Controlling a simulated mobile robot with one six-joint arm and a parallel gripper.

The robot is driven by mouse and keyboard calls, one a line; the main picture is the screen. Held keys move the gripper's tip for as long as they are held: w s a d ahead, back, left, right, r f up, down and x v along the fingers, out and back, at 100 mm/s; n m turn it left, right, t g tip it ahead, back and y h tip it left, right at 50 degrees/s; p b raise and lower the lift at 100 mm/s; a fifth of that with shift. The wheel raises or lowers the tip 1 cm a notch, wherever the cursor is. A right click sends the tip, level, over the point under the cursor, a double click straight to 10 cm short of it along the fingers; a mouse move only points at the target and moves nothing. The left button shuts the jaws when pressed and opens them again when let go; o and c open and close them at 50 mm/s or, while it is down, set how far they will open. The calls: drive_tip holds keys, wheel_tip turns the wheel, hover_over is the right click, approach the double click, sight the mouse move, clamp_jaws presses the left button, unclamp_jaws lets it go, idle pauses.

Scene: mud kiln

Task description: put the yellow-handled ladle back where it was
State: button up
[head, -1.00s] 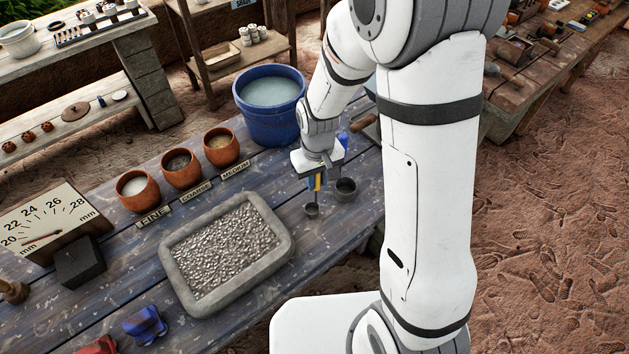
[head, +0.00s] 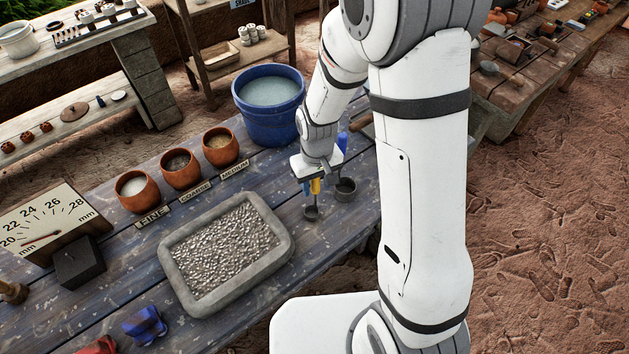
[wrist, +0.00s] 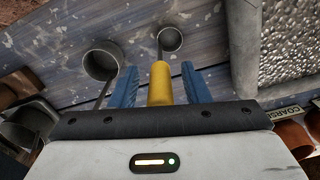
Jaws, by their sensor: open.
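The yellow-handled ladle (head: 316,187) stands upright with its small grey cup (head: 311,213) down at the blue plank table, right of the gravel tray. In the wrist view its yellow handle (wrist: 160,84) lies between the blue fingers of my gripper (wrist: 159,88), with a narrow gap on each side. My gripper (head: 313,187) is open around the handle. A second, larger ladle cup (head: 345,189) is just to the right; it also shows in the wrist view (wrist: 102,61). A blue handle (head: 342,141) shows above it, partly hidden by my gripper.
A stone tray of gravel (head: 180,262) lies to the left. Three clay pots, including one (head: 221,148), stand behind labels reading FINE, COARSE and MEDIUM. A blue water bucket (head: 270,122) stands behind my gripper. A dial gauge (head: 45,225) and blue cloth (head: 145,326) are farther left.

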wheel_tip(320, 180, up, 11)
drive_tip(key=shift+r+b, duration=0.15)
drive_tip(key=shift+b, duration=0.2)
drive_tip(key=shift+s+d+r, duration=0.1)
drive_tip(key=shift+d+r, duration=0.05)
drive_tip(key=shift+r, duration=0.5)
drive_tip(key=s+d+r+m+t, duration=0.3)
drive_tip(key=s+d+r, duration=0.6)
drive_tip(key=s, duration=0.5)
drive_tip(key=shift+d+r+m, duration=0.15)
drive_tip(key=shift+d+m, duration=0.35)
drive_tip(key=shift+d, duration=0.1)
